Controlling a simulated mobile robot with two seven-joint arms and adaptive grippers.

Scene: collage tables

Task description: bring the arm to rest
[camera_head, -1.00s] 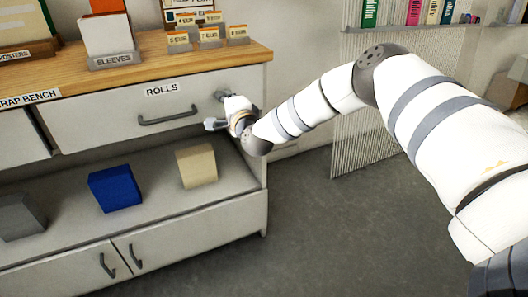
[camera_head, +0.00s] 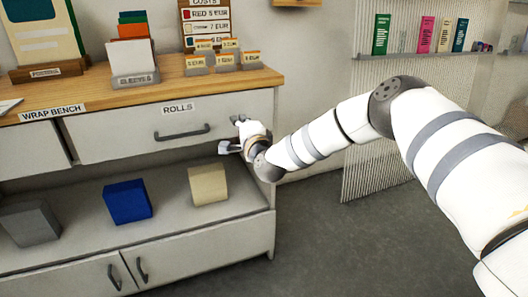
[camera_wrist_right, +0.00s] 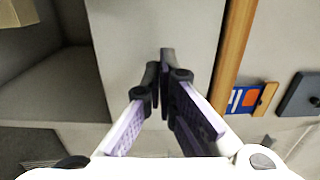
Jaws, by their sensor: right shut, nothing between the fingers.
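My right arm comes in from the right in the head view. Its gripper (camera_head: 233,136) is in front of the right end of the ROLLS drawer front (camera_head: 120,136). In the wrist view, the right gripper's fingers (camera_wrist_right: 167,75) come together with nothing held between them. From these views I cannot tell whether the fingertips touch the bench. My left gripper is not in view.
The wrap bench has a wooden top (camera_head: 168,90) with card holders and a sleeves box (camera_head: 135,78). Grey (camera_head: 30,224), blue (camera_head: 127,202) and cream (camera_head: 208,184) blocks sit on its lower shelf. Open grey floor (camera_head: 340,240) lies right of the bench.

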